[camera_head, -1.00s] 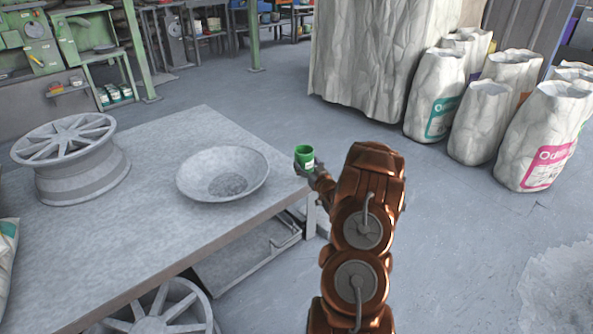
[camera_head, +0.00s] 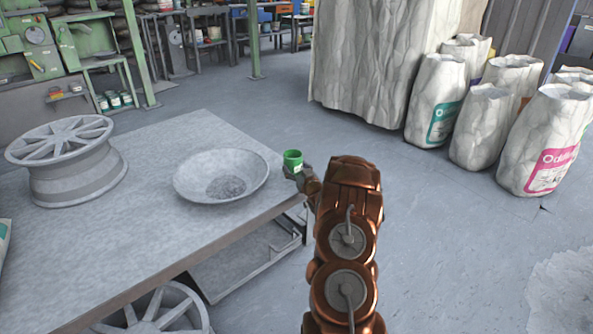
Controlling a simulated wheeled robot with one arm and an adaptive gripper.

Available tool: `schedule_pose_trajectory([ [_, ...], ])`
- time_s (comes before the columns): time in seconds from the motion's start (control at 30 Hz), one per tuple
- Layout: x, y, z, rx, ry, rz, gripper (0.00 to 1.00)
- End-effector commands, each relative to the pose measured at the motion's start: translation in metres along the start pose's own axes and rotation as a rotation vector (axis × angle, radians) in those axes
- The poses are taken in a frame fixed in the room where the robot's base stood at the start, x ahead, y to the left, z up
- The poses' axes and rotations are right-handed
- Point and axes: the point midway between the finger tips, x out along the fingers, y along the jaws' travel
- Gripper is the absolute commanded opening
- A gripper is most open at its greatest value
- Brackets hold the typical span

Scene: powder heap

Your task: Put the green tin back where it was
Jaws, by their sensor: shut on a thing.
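The green tin (camera_head: 293,159) is a small upright cup with a pale label and an open top. My gripper (camera_head: 294,171) is shut on it, holding it at the right edge of the grey table (camera_head: 200,252), just right of the wide bowl. The fingers are small and partly hidden by the tin and my wrist. I cannot tell exactly how high the tin is above the table's level.
A shallow grey bowl (camera_head: 221,176) with grey powder (camera_head: 226,187) sits on the table. A spoked wheel rim (camera_head: 68,160) stands at the table's left. Large white sacks (camera_head: 485,125) stand on the floor at right. Open floor (camera_head: 440,240) lies right of the table.

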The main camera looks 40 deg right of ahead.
Motion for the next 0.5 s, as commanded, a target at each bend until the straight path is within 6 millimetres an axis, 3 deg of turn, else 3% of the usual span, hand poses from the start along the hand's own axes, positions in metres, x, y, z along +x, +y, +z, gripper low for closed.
schedule_pose_trajectory([
  [0.17, 0.0000, 0.0000, 0.0017, 0.000, 0.000, 0.000, 0.21],
  [0.2, 0.0000, 0.0000, 0.0021, 0.000, 0.000, 0.000, 0.73],
  [0.4, 0.0000, 0.0000, 0.0022, 0.000, 0.000, 0.000, 0.93],
  [0.5, 0.0000, -0.0001, 0.0023, 0.000, 0.000, 0.000, 0.96],
])
